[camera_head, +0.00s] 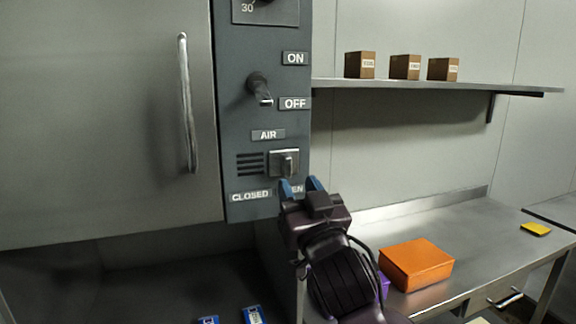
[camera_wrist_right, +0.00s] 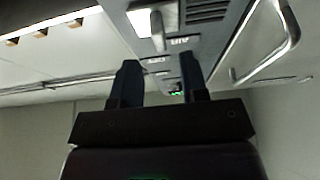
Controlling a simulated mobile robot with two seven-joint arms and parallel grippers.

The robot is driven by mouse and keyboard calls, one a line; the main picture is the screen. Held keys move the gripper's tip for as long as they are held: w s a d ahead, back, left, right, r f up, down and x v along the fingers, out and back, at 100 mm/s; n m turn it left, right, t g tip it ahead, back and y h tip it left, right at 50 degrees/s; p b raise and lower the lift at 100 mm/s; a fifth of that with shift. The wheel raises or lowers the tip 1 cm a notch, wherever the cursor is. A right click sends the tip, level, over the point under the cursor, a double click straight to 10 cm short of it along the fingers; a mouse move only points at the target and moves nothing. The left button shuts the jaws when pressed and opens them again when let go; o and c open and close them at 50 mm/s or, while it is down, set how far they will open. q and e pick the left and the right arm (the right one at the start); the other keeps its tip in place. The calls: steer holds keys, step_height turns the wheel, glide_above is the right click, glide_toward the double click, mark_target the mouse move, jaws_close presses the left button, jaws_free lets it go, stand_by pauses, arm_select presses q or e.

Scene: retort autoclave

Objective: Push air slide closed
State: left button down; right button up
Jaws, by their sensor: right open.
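The air slide (camera_head: 284,163) is a square metal plate with a small upright knob, under the AIR label on the dark control panel. It sits at the right, above the partly hidden OPEN label, leaving the dark vent slots (camera_head: 250,163) to its left uncovered. In the right wrist view the slide (camera_wrist_right: 140,21) shows beyond the fingers. My right gripper (camera_head: 300,186) is just below and slightly right of the slide, open and empty, its blue fingertips pointing up; they also show in the wrist view (camera_wrist_right: 159,65). Contact with the knob cannot be told. My left gripper is not seen.
A black ON/OFF switch (camera_head: 258,88) is above the slide. The door handle (camera_head: 187,105) stands out at the left. A shelf (camera_head: 420,85) with small brown boxes is at right. An orange box (camera_head: 416,264) and a yellow item (camera_head: 536,229) lie on the steel counter (camera_head: 470,229).

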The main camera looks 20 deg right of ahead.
mark_target(289, 169)
steer(key=shift+p+x, duration=0.55)
steer(key=shift+x, duration=2.1)
jaws_close()
